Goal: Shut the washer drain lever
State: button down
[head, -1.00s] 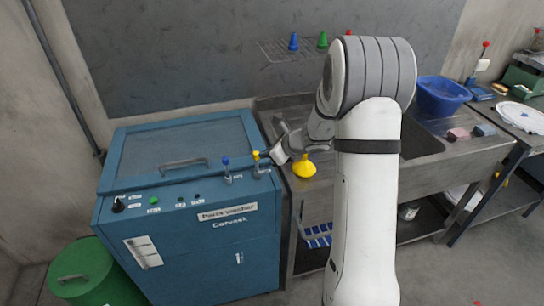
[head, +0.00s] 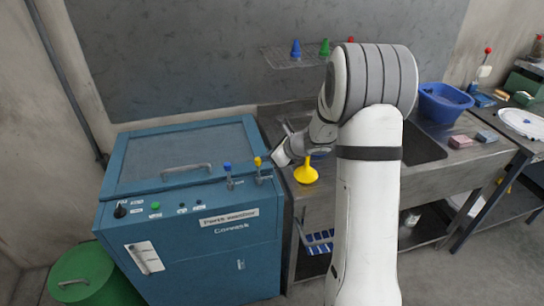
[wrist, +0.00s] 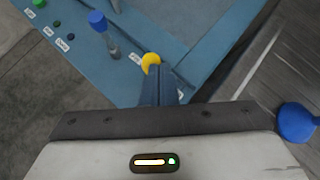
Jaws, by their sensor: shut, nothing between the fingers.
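The blue parts washer (head: 200,265) has two small levers on the right of its front top edge. One lever has a blue cap (head: 228,168) on a grey stem, and the other has a yellow cap (head: 258,161). Their labels are too small to read. My gripper (head: 274,161) is just right of the yellow-capped lever. In the wrist view my shut fingers (wrist: 158,78) point at the yellow cap (wrist: 150,60) and hide its stem, so I cannot tell if they touch. The blue-capped lever (wrist: 98,20) stands apart, to the left.
A yellow funnel (head: 306,174) stands on the metal sink bench (head: 330,195) right beside my gripper. A blue round object (wrist: 297,122) is at the wrist view's right edge. The washer lid has a handle (head: 185,169). A green drum (head: 90,275) stands at the lower left.

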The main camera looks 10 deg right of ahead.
jog(key=w+d+v, duration=0.1)
jog(key=w+v, duration=0.1)
jog(key=v, duration=1.1)
jog(key=shift+s+d+r+b, duration=0.25)
jog(key=shift+r+b, duration=0.2)
jog(key=shift+r, duration=0.15)
